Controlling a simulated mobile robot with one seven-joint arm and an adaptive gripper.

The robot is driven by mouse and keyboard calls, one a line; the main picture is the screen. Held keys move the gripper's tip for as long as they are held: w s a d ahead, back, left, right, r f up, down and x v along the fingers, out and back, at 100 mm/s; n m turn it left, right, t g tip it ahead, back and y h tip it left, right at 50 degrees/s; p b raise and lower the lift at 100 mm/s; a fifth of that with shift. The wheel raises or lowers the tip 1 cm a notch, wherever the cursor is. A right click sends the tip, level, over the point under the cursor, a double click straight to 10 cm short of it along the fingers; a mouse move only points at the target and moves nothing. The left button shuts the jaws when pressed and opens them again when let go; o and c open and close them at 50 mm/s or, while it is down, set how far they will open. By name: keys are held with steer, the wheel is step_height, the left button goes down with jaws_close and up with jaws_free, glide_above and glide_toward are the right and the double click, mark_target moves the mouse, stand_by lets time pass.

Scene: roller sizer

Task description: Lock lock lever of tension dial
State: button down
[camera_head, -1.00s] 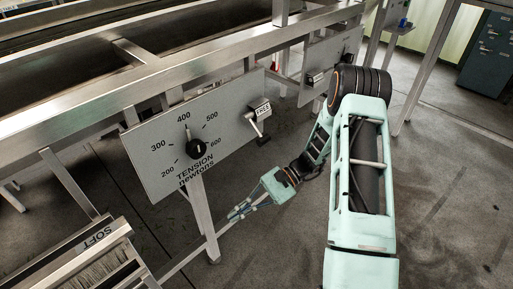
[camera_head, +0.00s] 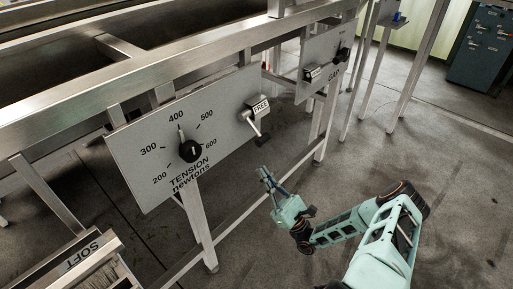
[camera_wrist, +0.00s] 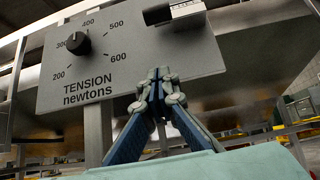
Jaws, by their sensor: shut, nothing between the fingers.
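The tension dial is a round black knob (camera_head: 190,150) on a grey panel (camera_head: 140,140) marked from 200 to 600 newtons. It also shows in the wrist view (camera_wrist: 78,43). To its right on the same panel is the lock lever (camera_head: 255,124), a pale handle on a pivot with a "FREE" label (camera_head: 261,107) above it. In the wrist view the lever housing (camera_wrist: 172,12) is at the top, partly cut off. My gripper (camera_head: 263,172) is shut and empty, below the lever and apart from it. Its fingertips (camera_wrist: 158,76) point up toward the panel.
A second panel marked "GAP" (camera_head: 328,60) with its own lever and knob is further right. Metal legs and a low crossbar (camera_head: 240,220) stand under the panels. A "SOFT" brush unit (camera_head: 85,260) is at lower left. Open floor lies to the right.

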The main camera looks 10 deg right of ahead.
mark_target(254, 128)
steer(key=shift+d+m+t+h, duration=0.4)
steer(key=shift+m+t+h, duration=0.1)
steer(key=shift+t, duration=0.1)
step_height(254, 128, up, 9)
steer(key=w+a+b, duration=0.2)
steer(key=shift+w, duration=0.3)
steer(key=shift+d, duration=0.1)
stand_by(0.3)
